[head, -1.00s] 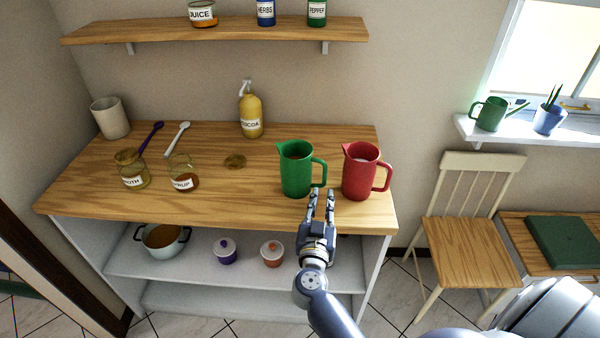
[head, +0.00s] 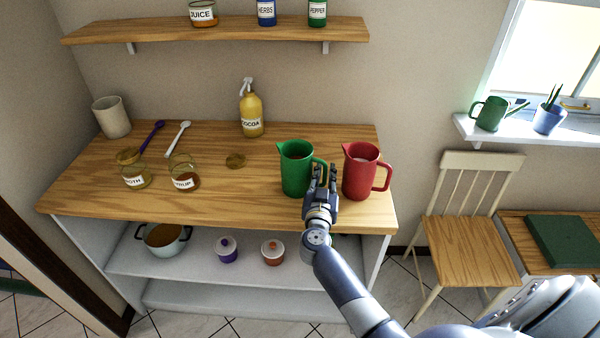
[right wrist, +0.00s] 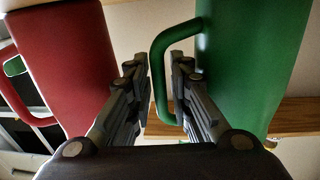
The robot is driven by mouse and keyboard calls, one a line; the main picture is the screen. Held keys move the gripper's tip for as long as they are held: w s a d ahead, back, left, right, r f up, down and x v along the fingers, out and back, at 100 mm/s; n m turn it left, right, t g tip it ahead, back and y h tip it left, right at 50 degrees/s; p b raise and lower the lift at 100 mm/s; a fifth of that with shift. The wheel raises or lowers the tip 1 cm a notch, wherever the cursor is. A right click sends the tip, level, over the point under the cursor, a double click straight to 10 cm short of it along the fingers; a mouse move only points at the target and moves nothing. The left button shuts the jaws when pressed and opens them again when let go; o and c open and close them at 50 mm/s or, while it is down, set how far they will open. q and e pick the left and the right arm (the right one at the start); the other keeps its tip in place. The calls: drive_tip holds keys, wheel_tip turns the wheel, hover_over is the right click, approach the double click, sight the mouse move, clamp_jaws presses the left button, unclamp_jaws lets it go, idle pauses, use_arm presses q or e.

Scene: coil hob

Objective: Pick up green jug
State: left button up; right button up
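The green jug (head: 296,172) stands upright on the wooden worktop, its handle facing right. My right gripper (head: 326,175) is at the handle, between the green jug and a red jug (head: 358,175). In the right wrist view the two fingers of the gripper (right wrist: 161,70) are apart. The handle's outer bar shows between the fingertips, in front of the green jug's body (right wrist: 245,60). I cannot tell whether a finger touches it. The red jug (right wrist: 65,65) fills the left of that view. My left gripper is not in view.
The worktop (head: 225,200) also holds a broth jar (head: 137,178), a syrup jar (head: 185,178), two spoons, a cocoa bottle (head: 251,117) and a beige pot (head: 111,117). The red jug stands close on the gripper's right. A wooden chair (head: 470,235) is at the right.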

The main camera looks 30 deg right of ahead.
sight(325, 166)
clamp_jaws()
drive_tip(key=shift+w+r, duration=0.1)
drive_tip(key=shift+r, duration=0.15)
drive_tip(key=shift+r+p, duration=0.35)
drive_tip(key=shift+r, duration=0.45)
drive_tip(key=shift+r+p, duration=0.35)
drive_tip(key=shift+r, duration=0.6)
drive_tip(key=s+a, duration=0.2)
drive_tip(key=s, duration=0.5)
drive_tip(key=s+a+r, duration=0.1)
drive_tip(key=s+a, duration=0.2)
drive_tip(key=s, duration=0.5)
